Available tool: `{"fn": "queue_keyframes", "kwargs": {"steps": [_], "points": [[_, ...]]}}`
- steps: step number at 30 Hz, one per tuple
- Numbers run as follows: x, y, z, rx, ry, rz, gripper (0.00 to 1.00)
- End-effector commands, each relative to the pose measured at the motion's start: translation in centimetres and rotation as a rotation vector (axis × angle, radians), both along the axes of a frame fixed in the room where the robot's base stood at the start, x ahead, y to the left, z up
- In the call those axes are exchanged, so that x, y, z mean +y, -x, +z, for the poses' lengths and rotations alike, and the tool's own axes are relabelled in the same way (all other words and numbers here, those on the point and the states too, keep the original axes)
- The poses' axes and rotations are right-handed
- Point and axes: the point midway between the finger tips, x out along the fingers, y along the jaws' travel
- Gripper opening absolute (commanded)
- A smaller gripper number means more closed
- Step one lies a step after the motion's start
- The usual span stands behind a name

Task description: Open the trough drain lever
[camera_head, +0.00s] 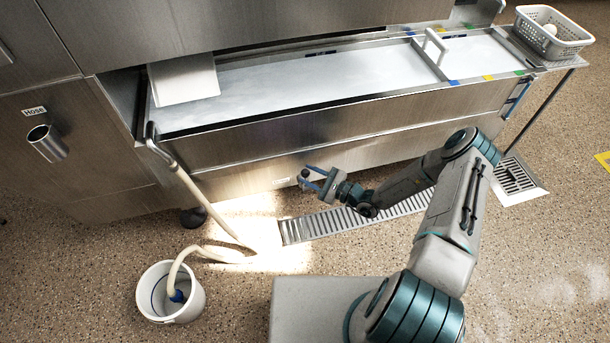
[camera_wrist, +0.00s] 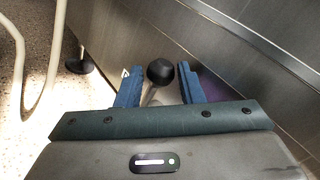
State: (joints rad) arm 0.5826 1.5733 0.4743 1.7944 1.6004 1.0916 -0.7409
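The trough (camera_head: 290,128) is a long steel basin with pale liquid or a pale bottom, running across the head view. The drain lever has a round black knob (camera_wrist: 160,71) on a thin metal rod; in the head view the knob (camera_head: 305,173) shows small at the trough's lower front. My gripper (camera_head: 316,177) is at the front panel. In the wrist view its two blue fingers (camera_wrist: 160,88) stand apart, one on each side of the knob and rod. I see a gap on the left of the knob; contact on the right is hard to tell.
A floor drain grate (camera_head: 350,218) lies below my arm. A cream hose (camera_head: 200,197) hangs from the trough's left end and runs to a white bucket (camera_head: 170,293). A perforated basket (camera_head: 553,35) sits on the right-hand shelf. A grey divider handle (camera_head: 434,42) stands over the trough.

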Motion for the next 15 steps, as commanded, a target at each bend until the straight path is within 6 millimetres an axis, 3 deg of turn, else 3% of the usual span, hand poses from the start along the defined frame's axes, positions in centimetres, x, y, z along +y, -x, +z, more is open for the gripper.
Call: {"fn": "queue_keyframes", "kwargs": {"steps": [6,15], "points": [[1.7,-0.9,0.0,-0.001,0.000,0.001,0.34],[1.8,-1.0,0.0,0.000,0.000,0.000,0.34]]}}
